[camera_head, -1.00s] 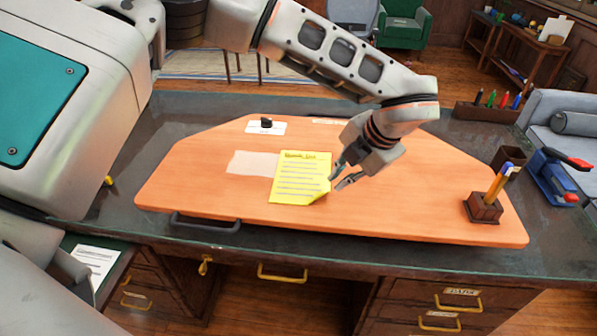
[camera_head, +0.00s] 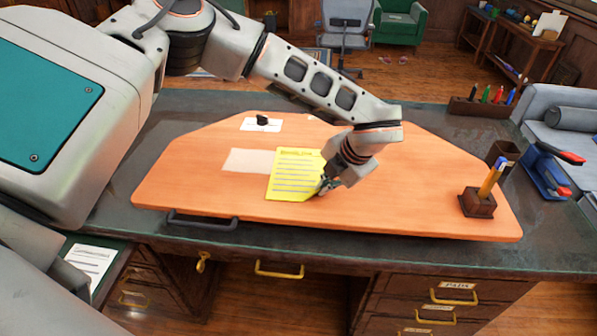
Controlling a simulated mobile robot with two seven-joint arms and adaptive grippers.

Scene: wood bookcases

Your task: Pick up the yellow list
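The yellow list (camera_head: 293,174) is a sheet with a heading and dark written lines. It lies on the orange desk board (camera_head: 420,208), just left of the board's middle. My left gripper (camera_head: 321,188) comes down at the list's lower right edge, with its fingertips at or over that corner. The fingers look close together, but they are small and partly hidden, so I cannot tell whether they grip the paper. My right gripper is not in view.
A pale paper (camera_head: 249,160) lies beside the list on the left. A white card (camera_head: 261,125) with a small black object is at the back. The board's front is clear.

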